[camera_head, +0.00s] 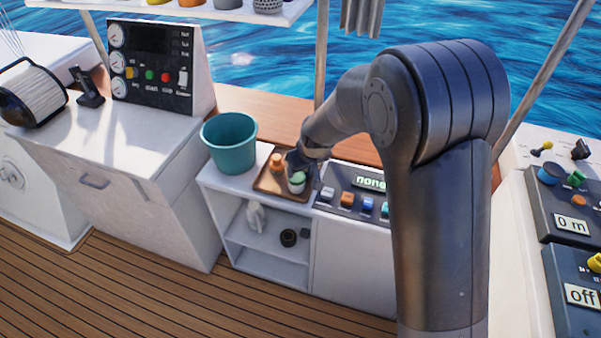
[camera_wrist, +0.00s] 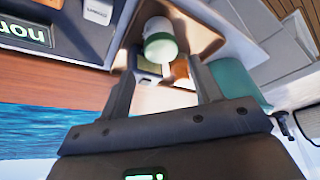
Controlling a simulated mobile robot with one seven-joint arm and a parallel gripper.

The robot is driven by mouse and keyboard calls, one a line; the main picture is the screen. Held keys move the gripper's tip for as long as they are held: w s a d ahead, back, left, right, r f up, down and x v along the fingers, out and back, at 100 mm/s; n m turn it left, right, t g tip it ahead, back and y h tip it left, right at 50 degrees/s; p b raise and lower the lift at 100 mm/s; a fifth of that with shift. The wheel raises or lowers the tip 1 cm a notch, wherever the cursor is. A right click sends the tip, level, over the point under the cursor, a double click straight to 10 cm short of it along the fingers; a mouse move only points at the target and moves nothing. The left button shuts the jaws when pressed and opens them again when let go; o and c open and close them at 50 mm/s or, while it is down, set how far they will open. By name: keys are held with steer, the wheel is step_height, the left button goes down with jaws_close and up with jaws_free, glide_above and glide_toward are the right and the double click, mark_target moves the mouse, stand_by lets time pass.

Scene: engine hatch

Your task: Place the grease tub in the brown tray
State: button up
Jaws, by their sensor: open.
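In the wrist view the tub (camera_wrist: 160,43) lies just beyond my fingertips, over the tray's floor (camera_wrist: 203,32). My gripper (camera_head: 299,168) is above and behind the tub, partly hidden by my wrist in the head view. In the wrist view my gripper (camera_wrist: 163,62) has its two fingers spread apart, with nothing clasped between them. Whether a finger touches the tub I cannot tell.
An orange container (camera_head: 277,163) stands in the tray's back part; a dark olive-topped item (camera_wrist: 147,68) shows near it in the wrist view. A teal bucket (camera_head: 229,142) stands left of the tray. A button panel (camera_head: 350,202) is close on the right.

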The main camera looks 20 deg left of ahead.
steer(key=shift+s+d+r, duration=0.15)
steer(key=shift+r, duration=0.3)
steer(key=s+d+r+m+t, duration=0.15)
steer(key=s+d+r, duration=0.25)
steer(key=d+r, duration=0.55)
steer(key=s+d+r+m, duration=0.3)
steer(key=d+r, duration=0.5)
steer(key=d, duration=0.3)
steer(key=s+d+r+m+h, duration=0.1)
steer(key=s+d+r+m, duration=0.1)
steer(key=s+d, duration=0.5)
steer(key=s+d+r+m+h, duration=0.2)
steer(key=s+d+r, duration=0.1)
steer(key=s+d, duration=0.4)
steer(key=s+t, duration=0.1)
steer(key=s, duration=0.2)
steer(key=shift+s, duration=0.35)
